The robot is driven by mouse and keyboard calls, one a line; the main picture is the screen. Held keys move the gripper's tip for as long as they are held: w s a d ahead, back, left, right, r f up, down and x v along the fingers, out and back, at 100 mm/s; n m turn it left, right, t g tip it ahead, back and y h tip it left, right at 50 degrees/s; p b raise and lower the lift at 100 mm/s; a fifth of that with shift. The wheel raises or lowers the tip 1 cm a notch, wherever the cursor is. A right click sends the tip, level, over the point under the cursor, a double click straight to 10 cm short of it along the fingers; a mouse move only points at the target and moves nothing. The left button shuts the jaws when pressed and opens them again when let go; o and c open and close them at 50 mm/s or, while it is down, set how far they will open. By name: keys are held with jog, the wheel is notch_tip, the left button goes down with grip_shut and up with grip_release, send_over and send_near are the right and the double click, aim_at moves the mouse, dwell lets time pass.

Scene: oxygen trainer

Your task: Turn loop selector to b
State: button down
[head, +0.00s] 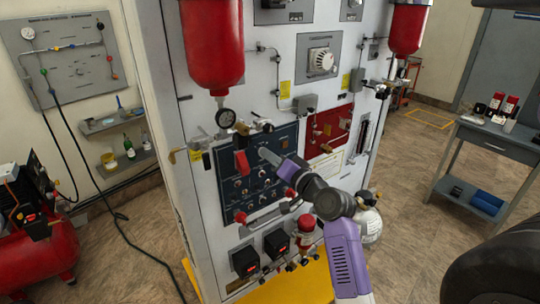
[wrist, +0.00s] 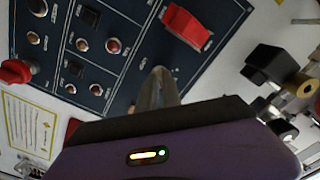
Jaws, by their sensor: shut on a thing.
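The dark blue control panel (head: 230,190) is on the front of the white cabinet, with several knobs, buttons and a red switch cover (head: 241,162). My gripper (head: 266,154) reaches its upper part from the right, just right of the red cover. In the wrist view the panel (wrist: 130,75) lies close ahead. My gripper's narrow fingers (wrist: 158,80) are together and point at it, below the red cover (wrist: 188,26). They are shut on a small control at the panel, taken as the loop selector. The fingers hide it, so its setting and lettering cannot be read.
A pressure gauge (head: 226,117) and red cylinder (head: 211,45) hang above the panel. A red panel (head: 328,130) is to its right. In the wrist view a black block (wrist: 270,66) with fittings juts out at right. A grey side table (head: 490,140) stands far right.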

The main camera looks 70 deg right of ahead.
dwell(0.3)
jog(key=c, duration=1.5)
grip_release()
jog(key=shift+s, duration=0.1)
jog(key=b+v, duration=0.2)
jog(key=v, duration=0.5)
jog(key=shift+s+a, duration=0.25)
